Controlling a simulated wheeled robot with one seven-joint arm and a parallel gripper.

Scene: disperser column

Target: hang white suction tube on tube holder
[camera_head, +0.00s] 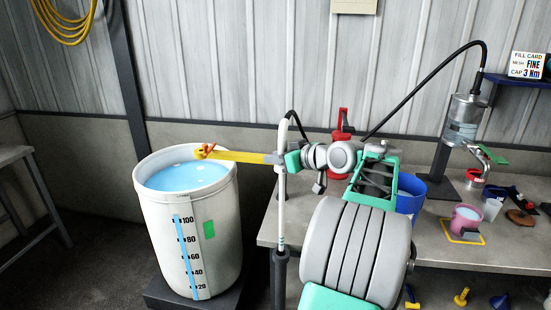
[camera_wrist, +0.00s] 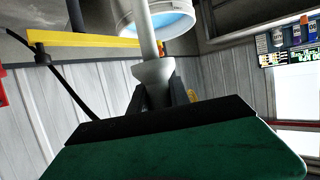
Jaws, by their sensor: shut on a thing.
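The white suction tube (camera_head: 282,205) stands upright between the drum and the bench. A black hose joins its top. My gripper (camera_head: 281,160) is shut on the tube's upper part; in the wrist view my gripper (camera_wrist: 160,97) has dark fingers on either side of a flared white collar on the tube (camera_wrist: 152,72). A dark upright post with a wider top, seemingly the tube holder (camera_head: 280,268), is below. The tube's lower end meets the post's top in the picture; whether it is inside or in front, I cannot tell.
A white drum (camera_head: 208,235) of blue liquid stands left. A yellow bar (camera_head: 238,156) with an orange end reaches over its rim, behind the tube. The bench (camera_head: 450,244) at right carries a glass vessel (camera_head: 463,118), a blue container (camera_head: 410,192) and a pink cup (camera_head: 466,216).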

